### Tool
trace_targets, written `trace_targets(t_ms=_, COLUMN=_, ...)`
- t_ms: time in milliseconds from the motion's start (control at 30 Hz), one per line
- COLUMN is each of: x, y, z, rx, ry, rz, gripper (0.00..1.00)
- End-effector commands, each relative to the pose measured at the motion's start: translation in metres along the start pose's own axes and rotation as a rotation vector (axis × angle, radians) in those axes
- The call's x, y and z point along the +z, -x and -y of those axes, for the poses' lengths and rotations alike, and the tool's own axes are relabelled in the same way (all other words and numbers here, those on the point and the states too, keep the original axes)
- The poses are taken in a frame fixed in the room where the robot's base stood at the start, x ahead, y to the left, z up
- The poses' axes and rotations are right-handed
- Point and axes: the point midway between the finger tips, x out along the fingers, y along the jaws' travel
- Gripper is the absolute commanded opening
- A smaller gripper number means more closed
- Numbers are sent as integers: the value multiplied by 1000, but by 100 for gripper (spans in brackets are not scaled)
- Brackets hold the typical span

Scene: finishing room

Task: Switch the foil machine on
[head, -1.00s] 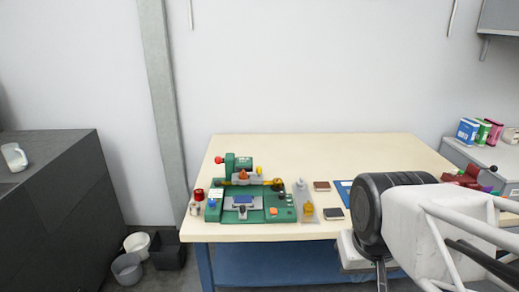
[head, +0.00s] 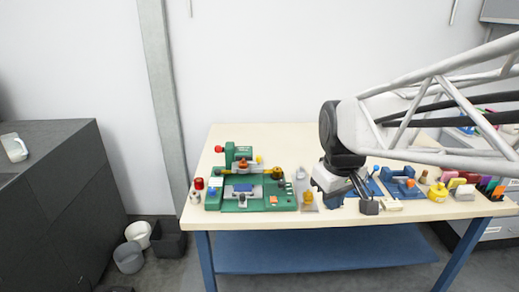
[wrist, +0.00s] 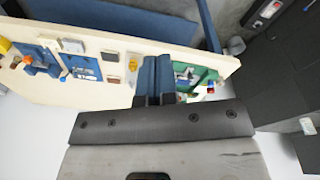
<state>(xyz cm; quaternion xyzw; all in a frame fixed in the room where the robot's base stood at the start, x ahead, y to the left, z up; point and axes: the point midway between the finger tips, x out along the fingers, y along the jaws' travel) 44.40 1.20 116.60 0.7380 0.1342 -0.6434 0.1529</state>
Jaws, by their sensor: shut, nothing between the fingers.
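The foil machine (head: 243,201) is a green machine at the left end of the cream table, with a red knob at its upper left, a yellow bar, and small coloured parts on its base. I cannot tell which part is its switch. My gripper (head: 369,201) is shut and empty, to the right of the machine and apart from it, above the table's front part. In the wrist view the shut fingers (wrist: 153,80) cover part of the machine (wrist: 205,75), which shows just right of them.
A grey plate with an orange-yellow piece (head: 308,195) lies between machine and gripper. Red and white containers (head: 197,188) stand left of the machine. Blue fixtures (head: 402,184) and a yellow item (head: 437,193) are on the right. The table's back (head: 300,140) is clear.

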Motion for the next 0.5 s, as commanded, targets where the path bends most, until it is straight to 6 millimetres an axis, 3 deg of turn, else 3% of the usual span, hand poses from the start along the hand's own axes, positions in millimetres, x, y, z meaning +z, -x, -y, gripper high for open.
trace_targets(t_ms=500, x=-86, y=-15, z=-20, rx=-35, ry=271, rz=50, gripper=0)
